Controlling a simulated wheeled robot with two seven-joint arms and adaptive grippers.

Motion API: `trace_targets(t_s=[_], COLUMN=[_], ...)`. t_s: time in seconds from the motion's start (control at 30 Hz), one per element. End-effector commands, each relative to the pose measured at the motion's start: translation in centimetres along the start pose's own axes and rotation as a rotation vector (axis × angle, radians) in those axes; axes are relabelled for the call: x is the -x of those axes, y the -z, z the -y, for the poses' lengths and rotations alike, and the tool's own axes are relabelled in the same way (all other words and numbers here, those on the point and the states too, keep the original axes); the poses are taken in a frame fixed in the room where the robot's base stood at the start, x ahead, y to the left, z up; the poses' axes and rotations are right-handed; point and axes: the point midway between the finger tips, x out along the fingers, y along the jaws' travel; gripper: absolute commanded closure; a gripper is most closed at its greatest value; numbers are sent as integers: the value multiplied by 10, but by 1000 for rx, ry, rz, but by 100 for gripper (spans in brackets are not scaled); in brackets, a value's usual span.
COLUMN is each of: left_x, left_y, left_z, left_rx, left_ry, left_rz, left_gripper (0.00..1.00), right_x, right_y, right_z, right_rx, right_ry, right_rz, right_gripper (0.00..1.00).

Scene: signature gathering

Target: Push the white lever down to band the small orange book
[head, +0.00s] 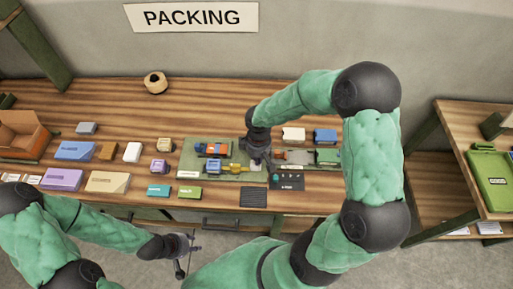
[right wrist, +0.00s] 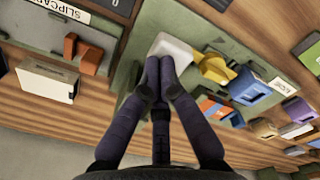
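The white lever (right wrist: 172,50) shows as a pale flat piece at the fingertips in the right wrist view. My right gripper (right wrist: 158,72) has its two fingers together, and its tips overlap the lever's near edge; I cannot tell whether they press on it. In the head view my right gripper (head: 257,152) points down over the green banding station and hides part of it. An orange and blue item (head: 212,149), possibly the small orange book, lies on the station left of this gripper; it also shows in the right wrist view (right wrist: 216,108). My left gripper (head: 186,254) hangs before the table, fingers apart, empty.
A yellow part (head: 238,168) sits beside the lever. Several boxes and books lie left on the wooden table, with an orange carton (head: 22,135) at the far left. A dark ridged pad (head: 254,197) lies at the front edge. A green tray (head: 492,180) stands right.

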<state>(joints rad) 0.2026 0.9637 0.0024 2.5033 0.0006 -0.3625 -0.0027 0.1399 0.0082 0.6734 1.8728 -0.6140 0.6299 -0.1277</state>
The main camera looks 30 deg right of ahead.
Motion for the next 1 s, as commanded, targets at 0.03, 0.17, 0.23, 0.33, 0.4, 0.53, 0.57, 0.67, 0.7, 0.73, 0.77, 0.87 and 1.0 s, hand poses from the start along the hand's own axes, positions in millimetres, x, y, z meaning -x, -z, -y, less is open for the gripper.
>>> trace_targets(t_s=[0.03,0.17,0.23,0.33,0.4,0.53,0.57,0.67,0.7,0.73,0.77,0.87,1.0], left_x=[5,11,14,19,23,29,30,35,37,39,40,44,44], left_y=[0,0,0,-1,-1,-1,-1,-1,-2,-2,-2,-2,-2], left_z=[-2,-4,-5,-7,-8,-10,-11,-13,-13,-14,-14,-16,-16], left_rx=[0,0,0,0,0,0,0,0,0,0,0,0,0], left_ry=[0,0,0,0,0,0,0,0,0,0,0,0,0], left_rz=[0,0,0,0,0,0,0,0,0,0,0,0,0], left_gripper=[60,60,60,60,60,60,60,60,60,60,60,60,60], right_x=[6,15,19,26,31,40,42,49,52,54,56,61,62], right_y=[0,0,0,0,0,0,0,0,0,0,0,0,0], right_z=[0,0,0,0,0,0,0,0,0,0,0,0,0], right_rx=[0,1,1,1,1,1,1,0,0,0,0,0,0], right_ry=[0,0,0,0,-1,-1,-1,-1,-1,-1,-1,-1,0], right_rz=[1,1,1,0,0,-1,-1,-1,-1,-1,-1,-1,-1], right_gripper=[100,100,100,100,100,100,100,100,100,100,100,100,100])
